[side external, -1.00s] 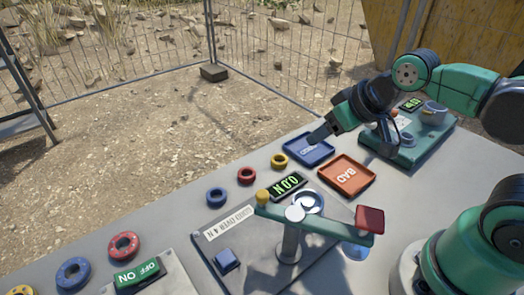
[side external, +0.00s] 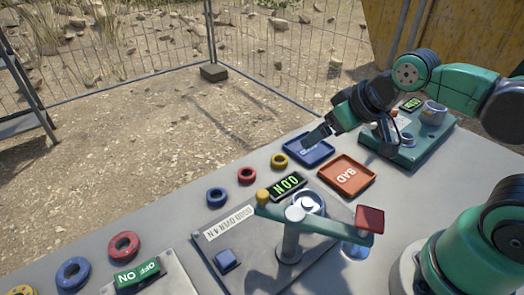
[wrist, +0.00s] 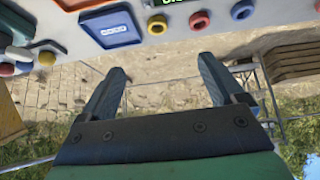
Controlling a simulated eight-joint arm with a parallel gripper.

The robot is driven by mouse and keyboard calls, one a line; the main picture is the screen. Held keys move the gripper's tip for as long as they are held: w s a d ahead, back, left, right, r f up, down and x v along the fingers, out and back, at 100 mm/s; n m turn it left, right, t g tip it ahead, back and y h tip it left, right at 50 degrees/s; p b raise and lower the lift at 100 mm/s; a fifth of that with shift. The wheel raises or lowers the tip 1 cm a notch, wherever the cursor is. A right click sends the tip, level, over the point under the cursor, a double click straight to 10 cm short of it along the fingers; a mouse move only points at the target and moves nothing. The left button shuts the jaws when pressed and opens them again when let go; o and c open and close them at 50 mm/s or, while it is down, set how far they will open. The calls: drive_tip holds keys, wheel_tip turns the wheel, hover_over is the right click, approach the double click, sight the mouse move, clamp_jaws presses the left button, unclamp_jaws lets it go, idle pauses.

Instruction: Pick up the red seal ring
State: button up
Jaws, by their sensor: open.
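A small red ring (side external: 247,175) lies on the grey table between a blue ring (side external: 216,197) and a yellow ring (side external: 279,160). In the wrist view the red ring (wrist: 199,20) is near the top edge, beyond my fingertips. A larger red ring (side external: 123,245) lies at the front left. Which red ring is the seal ring cannot be told for sure. My gripper (side external: 314,136) is above the area of the blue tray, to the right of the small red ring and apart from it. In the wrist view my gripper (wrist: 162,68) is open with nothing between its fingers.
A blue tray (side external: 325,151) and an orange BAD tray (side external: 346,190) lie right of the small rings. A green display (side external: 287,186) and a balance-like stand with a green beam (side external: 330,225) are nearer. A larger blue ring (side external: 73,273) and a green switch (side external: 137,273) are at front left.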

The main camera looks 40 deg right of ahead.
drive_tip(key=w, duration=0.1)
drive_tip(key=n+g+y, duration=0.3)
drive_tip(key=n, duration=0.4)
approach(247, 172)
drive_tip(key=shift+x, duration=1.1)
drive_tip(key=shift+w+a+f+n+g, duration=0.25)
drive_tip(key=shift+w+f+n+g, duration=0.1)
drive_tip(key=shift+f+g, duration=0.1)
drive_tip(key=shift+x, duration=2.6)
drive_tip(key=shift+d, duration=0.1)
drive_tip(key=c, duration=1.3)
drive_tip(key=shift+r, duration=0.1)
